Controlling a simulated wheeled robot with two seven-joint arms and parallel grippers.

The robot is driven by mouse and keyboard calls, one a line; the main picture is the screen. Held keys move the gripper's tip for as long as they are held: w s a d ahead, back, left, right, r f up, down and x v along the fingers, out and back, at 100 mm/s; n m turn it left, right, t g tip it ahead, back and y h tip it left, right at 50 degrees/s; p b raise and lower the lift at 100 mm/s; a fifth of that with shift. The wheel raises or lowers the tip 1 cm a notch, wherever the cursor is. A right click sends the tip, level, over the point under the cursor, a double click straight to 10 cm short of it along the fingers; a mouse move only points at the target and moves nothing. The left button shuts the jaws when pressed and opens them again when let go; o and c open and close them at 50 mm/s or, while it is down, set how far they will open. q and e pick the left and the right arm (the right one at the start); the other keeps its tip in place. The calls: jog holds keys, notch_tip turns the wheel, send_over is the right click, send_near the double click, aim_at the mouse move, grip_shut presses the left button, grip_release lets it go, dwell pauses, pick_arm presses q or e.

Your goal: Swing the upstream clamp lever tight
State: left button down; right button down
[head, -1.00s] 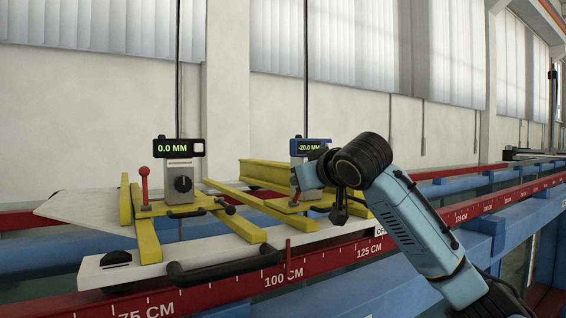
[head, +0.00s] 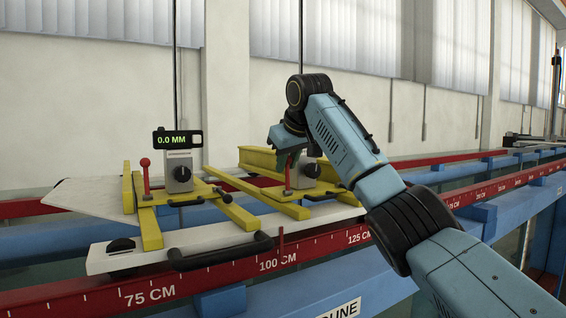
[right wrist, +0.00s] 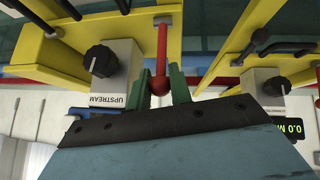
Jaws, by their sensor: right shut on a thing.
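The upstream clamp lever is a red rod with a ball knob. It stands roughly upright on the right-hand yellow clamp in the head view (head: 288,179) and also shows in the right wrist view (right wrist: 161,50). My right gripper (head: 288,161) is at its top. In the wrist view, the green fingers (right wrist: 160,86) are shut on the red knob, one on each side. The grey gauge box labelled UPSTREAM (right wrist: 118,72) is beside the lever; in the head view my arm hides its display. My left gripper is not in view.
A second gauge (head: 179,172), reading 0.0 MM, stands to the left with its own upright red lever (head: 146,177). Both clamps sit on yellow bars above a white board with a black handle (head: 222,256). A red scaled rail (head: 200,282) runs along the front.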

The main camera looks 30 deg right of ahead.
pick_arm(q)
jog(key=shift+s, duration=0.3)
pick_arm(e)
jog(key=shift+w+g, duration=0.2)
jog(key=shift+g, duration=0.1)
jog(key=c, duration=1.3)
grip_release()
jog(key=shift+o, duration=0.2)
jog(key=shift+s+a+r, duration=0.1)
jog(key=shift+s+r, duration=0.2)
jog(key=shift+r, duration=0.15)
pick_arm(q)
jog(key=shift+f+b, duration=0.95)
pick_arm(e)
jog(key=v, duration=1.2)
jog(key=shift+r, duration=0.1)
